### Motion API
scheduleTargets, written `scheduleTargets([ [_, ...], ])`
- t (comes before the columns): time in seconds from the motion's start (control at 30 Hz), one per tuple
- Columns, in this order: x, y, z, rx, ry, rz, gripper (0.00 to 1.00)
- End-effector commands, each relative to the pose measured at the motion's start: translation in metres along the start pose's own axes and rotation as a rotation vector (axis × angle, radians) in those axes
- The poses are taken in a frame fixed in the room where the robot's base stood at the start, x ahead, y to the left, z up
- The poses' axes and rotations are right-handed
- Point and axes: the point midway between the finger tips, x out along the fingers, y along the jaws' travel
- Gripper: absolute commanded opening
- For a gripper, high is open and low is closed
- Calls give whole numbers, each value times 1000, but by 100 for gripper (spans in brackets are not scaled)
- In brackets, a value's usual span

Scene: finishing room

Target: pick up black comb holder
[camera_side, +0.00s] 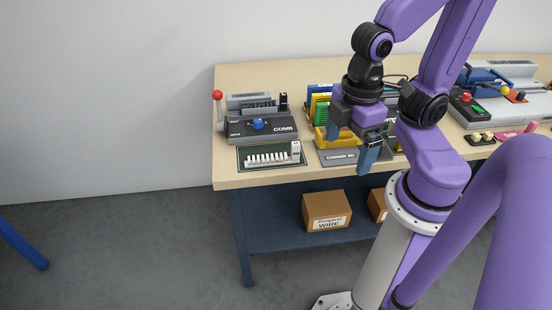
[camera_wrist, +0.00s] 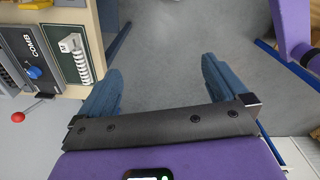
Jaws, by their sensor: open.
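A small upright black block (camera_side: 283,101), which may be the black comb holder, stands at the back right of the grey comb machine (camera_side: 262,128). I cannot be sure it is the holder. A white comb (camera_side: 268,159) with a light end block lies on a dark mat in front of the machine; it also shows in the wrist view (camera_wrist: 78,60). My gripper (camera_side: 353,140) is open, to the right of these things and above the table's front side. In the wrist view my gripper (camera_wrist: 160,70) has bare floor between its fingers and holds nothing.
Coloured folders (camera_side: 320,103) and a grey mat (camera_side: 338,157) lie near my gripper. A red-knobbed lever (camera_side: 218,96) rises at the comb machine's left. Another machine (camera_side: 505,95) stands at the right. A cardboard box (camera_side: 326,211) sits on the lower shelf.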

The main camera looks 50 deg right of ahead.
Motion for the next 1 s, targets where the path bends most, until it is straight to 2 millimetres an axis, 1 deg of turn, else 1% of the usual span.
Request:
scheduleTargets([
  [0.1,2,-4,4,-28,2,-1,100],
  [0.47,1,-4,4,-26,1,-1,100],
  [0.57,1,-3,4,-26,1,-1,71],
  [0.6,1,-3,4,-26,1,-1,58],
  [0.63,1,-3,4,-26,1,-1,51],
  [0.9,1,-3,4,-22,1,-1,51],
  [1.0,0,2,-2,33,0,0,51],
])
